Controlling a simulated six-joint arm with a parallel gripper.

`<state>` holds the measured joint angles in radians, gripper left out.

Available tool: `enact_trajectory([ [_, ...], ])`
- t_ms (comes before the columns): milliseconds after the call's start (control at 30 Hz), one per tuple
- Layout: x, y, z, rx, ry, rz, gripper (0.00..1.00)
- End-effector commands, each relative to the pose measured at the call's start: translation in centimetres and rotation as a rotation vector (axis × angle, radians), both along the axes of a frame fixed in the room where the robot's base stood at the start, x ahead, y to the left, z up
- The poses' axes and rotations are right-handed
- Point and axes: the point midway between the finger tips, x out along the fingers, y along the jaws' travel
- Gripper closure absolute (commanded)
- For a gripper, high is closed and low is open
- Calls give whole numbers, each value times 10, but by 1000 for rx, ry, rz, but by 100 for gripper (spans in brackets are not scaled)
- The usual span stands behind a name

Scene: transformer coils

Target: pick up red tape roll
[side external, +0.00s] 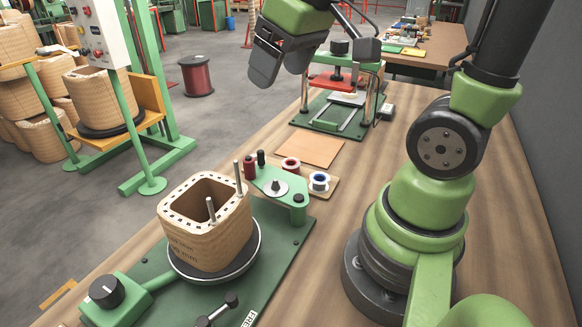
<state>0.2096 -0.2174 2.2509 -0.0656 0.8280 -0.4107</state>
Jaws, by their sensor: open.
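The red tape roll (290,165) is a small roll with a white core.
A square wooden coil former (207,225) with upright metal pins stands on a turntable on a green base. A small press (340,105) stands farther back. A flat tan sheet (310,151) lies behind the rolls. The bench right of them is clear.

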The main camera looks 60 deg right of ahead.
Motion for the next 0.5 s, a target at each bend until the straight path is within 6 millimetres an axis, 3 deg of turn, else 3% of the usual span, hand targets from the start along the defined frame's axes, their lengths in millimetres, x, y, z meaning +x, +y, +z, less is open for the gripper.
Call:
enact_trajectory([
  [200, 42, -62, -58, -102, 183, 165, 25],
  [400, 53, -115, -125, -126, 323, 341, 25],
  [500, 52, -132, -152, -123, 366, 411, 25],
])
